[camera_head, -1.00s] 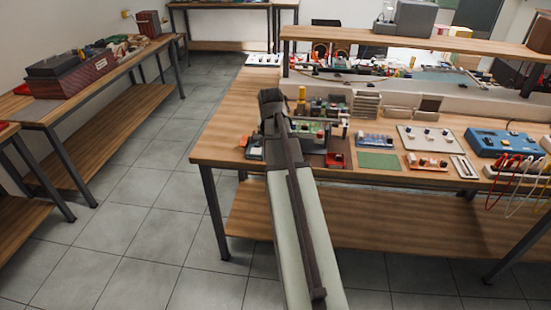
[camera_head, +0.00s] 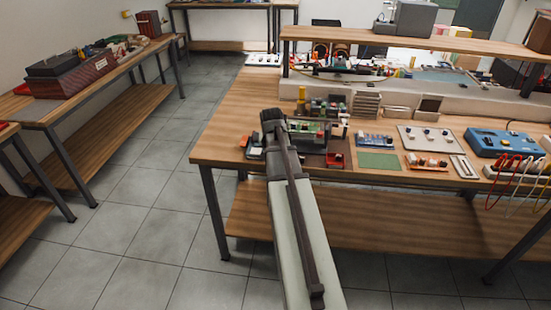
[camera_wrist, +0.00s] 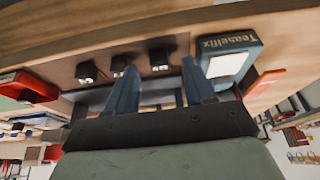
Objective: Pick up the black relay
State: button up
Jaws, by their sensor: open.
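The right block shows in the gap between the fingertips. In the head view my arm hides the gripper and the blocks cannot be picked out.
In the wrist view a dark box marked "Teaselfix" (camera_wrist: 228,58) stands close to the right finger. A red tray (camera_wrist: 28,86) lies at left. In the head view a green mat (camera_head: 379,160) and a blue instrument (camera_head: 497,143) lie rightward on the bench. The bench's left end (camera_head: 222,135) is mostly clear.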

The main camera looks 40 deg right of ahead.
jog(key=shift+x, duration=0.85)
grip_shut()
